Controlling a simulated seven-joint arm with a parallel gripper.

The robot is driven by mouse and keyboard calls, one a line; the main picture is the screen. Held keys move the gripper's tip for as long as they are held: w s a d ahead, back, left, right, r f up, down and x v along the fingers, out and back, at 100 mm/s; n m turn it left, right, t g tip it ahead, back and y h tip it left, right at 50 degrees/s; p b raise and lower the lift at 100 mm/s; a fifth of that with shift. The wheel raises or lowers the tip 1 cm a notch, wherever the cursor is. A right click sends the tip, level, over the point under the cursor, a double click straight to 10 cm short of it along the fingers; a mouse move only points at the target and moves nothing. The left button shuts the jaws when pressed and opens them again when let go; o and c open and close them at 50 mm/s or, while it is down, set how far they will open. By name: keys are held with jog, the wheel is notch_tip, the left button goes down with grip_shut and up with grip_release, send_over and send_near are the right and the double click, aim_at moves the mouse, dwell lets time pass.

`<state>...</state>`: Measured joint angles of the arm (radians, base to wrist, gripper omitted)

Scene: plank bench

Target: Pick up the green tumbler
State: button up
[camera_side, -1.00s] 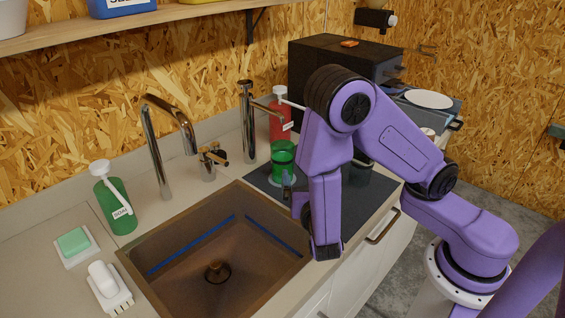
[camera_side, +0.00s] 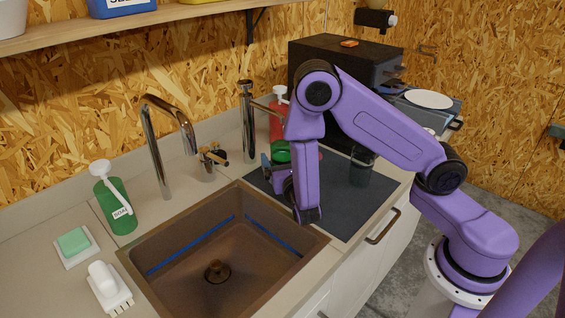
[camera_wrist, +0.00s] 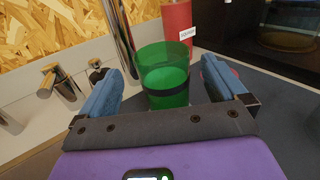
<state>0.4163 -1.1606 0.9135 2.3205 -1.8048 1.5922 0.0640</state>
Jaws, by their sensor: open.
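The green tumbler (camera_wrist: 164,77) is a clear green cup with a dark band. In the wrist view it stands upright between the two blue fingers of my gripper (camera_wrist: 160,85). The fingers are open, with a gap showing on each side of the cup. In the side view only a small part of the tumbler (camera_side: 281,152) shows on the dark mat, mostly hidden by my arm. My gripper (camera_side: 272,168) is low beside it there, also partly hidden.
A red bottle (camera_wrist: 177,20) with a label stands just behind the tumbler. The sink (camera_side: 190,262) lies to the left, with chrome taps (camera_side: 156,160) behind it. A dark clear glass (camera_side: 360,165) stands on the mat (camera_side: 345,205) to the right.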

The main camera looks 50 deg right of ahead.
aim_at(281, 147)
jog(key=shift+d+x, duration=0.2)
jog(key=shift+x, duration=2.75)
jog(key=shift+s+f, duration=0.15)
jog(key=c, duration=1.4)
jog(key=shift+o, duration=0.2)
